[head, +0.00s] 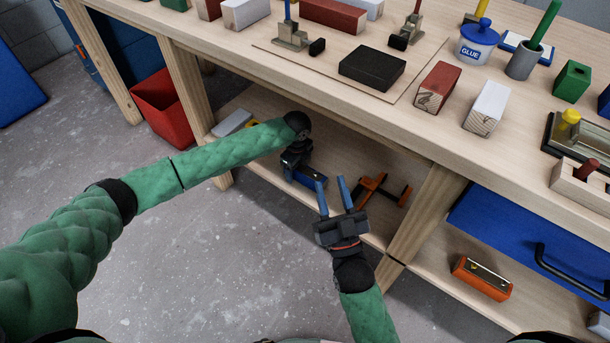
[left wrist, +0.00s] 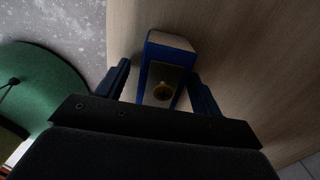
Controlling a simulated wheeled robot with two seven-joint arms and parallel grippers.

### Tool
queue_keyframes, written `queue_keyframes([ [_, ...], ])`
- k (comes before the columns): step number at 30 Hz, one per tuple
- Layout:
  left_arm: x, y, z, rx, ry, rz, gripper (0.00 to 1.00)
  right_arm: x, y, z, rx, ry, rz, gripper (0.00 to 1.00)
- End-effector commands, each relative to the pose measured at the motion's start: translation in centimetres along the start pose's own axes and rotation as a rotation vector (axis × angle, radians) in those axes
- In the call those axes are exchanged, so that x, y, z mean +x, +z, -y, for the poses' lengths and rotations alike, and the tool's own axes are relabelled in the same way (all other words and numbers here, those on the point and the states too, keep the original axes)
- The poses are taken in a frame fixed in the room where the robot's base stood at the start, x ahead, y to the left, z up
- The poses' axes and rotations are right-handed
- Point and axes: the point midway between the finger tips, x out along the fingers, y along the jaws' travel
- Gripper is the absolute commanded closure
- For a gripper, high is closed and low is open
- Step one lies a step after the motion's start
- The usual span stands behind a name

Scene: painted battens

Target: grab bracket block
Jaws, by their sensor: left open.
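A blue block (left wrist: 150,62) with a bare wood end and a metal plate with a round brass-coloured fitting lies in the left wrist view; it appears to be the bracket block. My left gripper (left wrist: 159,70) is open, with one finger on each side of the block. The fingers do not look closed on it. In the head view my left gripper (head: 307,176) reaches onto the lower shelf under the bench, largely hiding the block there. My right gripper (head: 331,184) is open and empty, in front of the shelf.
The bench top (head: 330,95) overhangs the lower shelf (head: 265,165). An orange clamp (head: 372,190) lies right of my left gripper. A wooden leg (head: 425,210), a blue drawer (head: 520,240) and an orange block with metal (head: 482,278) are further right. A red bin (head: 165,108) stands left.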

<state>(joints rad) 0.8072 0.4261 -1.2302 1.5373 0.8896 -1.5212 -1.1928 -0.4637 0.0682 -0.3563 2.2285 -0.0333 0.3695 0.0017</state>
Motion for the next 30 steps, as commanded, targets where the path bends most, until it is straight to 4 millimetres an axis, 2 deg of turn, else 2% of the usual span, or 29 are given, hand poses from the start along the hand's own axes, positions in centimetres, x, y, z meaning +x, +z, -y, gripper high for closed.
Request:
queue_keyframes([
  [2,0.0,0.0,0.0,0.000,0.000,0.000,0.38,0.0,0.0,0.0,0.000,0.000,0.000,0.64],
  [9,0.0,0.0,0.0,0.000,0.000,0.000,0.85,0.0,0.0,0.0,0.000,0.000,0.001,0.64],
  [10,-0.1,0.0,0.0,0.000,0.000,0.000,0.88,0.0,0.0,0.0,0.000,0.000,0.000,0.64],
  [17,-0.1,0.0,0.0,0.000,0.000,0.000,0.88,0.1,0.0,0.0,0.000,0.000,0.001,0.64],
  [23,-1.2,0.0,0.0,-0.001,-0.001,0.000,0.88,0.0,0.7,-0.1,0.004,0.002,0.031,0.64],
  [26,-2.2,0.0,0.1,0.000,-0.001,0.000,0.88,-1.6,3.9,-0.1,0.013,0.009,0.133,0.64],
  [30,-4.2,0.1,0.1,0.000,-0.001,0.001,0.88,-3.0,6.8,-0.1,0.022,0.016,0.238,0.64],
])
